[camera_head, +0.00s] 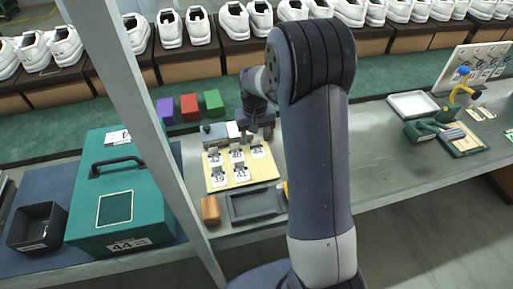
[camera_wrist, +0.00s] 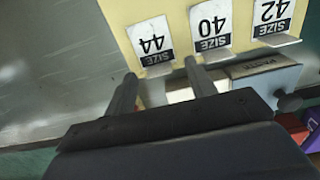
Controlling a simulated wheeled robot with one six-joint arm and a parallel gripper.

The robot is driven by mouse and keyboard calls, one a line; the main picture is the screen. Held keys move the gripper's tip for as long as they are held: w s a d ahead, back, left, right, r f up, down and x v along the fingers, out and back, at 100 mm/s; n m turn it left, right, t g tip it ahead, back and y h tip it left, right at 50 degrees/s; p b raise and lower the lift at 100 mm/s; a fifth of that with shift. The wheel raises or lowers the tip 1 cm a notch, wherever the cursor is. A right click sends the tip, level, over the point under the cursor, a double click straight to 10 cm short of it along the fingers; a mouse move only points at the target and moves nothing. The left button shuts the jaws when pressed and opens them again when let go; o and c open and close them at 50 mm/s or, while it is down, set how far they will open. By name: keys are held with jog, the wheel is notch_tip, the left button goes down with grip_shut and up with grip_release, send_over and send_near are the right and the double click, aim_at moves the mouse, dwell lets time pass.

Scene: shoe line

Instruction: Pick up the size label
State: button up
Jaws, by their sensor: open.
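Several white size labels stand on a cream board (camera_head: 216,184) in two rows in the head view, including 42, 40 and 44 in the back row. In the wrist view the 44 label (camera_wrist: 152,42), the 40 label (camera_wrist: 209,28) and the 42 label (camera_wrist: 272,14) show on the board, each with a small tab at its edge. My gripper (camera_wrist: 160,70) is open and empty, its two fingertips apart near the tab of the 44 label. In the head view my gripper (camera_head: 256,136) is over the back right of the board, partly hidden by my arm.
A grey box (camera_wrist: 264,80) with a knob is beside the board. Purple (camera_head: 165,110), red (camera_head: 189,107) and green (camera_head: 213,102) blocks stand behind. A dark tray (camera_head: 252,204) and brown block (camera_head: 210,210) lie in front. A large green box (camera_head: 125,205) stands left.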

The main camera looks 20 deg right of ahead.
aim_at(256, 144)
jog(key=shift+f, duration=0.15)
jog(key=c, duration=1)
jog(key=shift+c, duration=0.2)
notch_tip(256, 144, up, 10)
jog(key=shift+p, duration=0.35)
jog(key=o, duration=0.3)
jog(key=shift+c, duration=1.1)
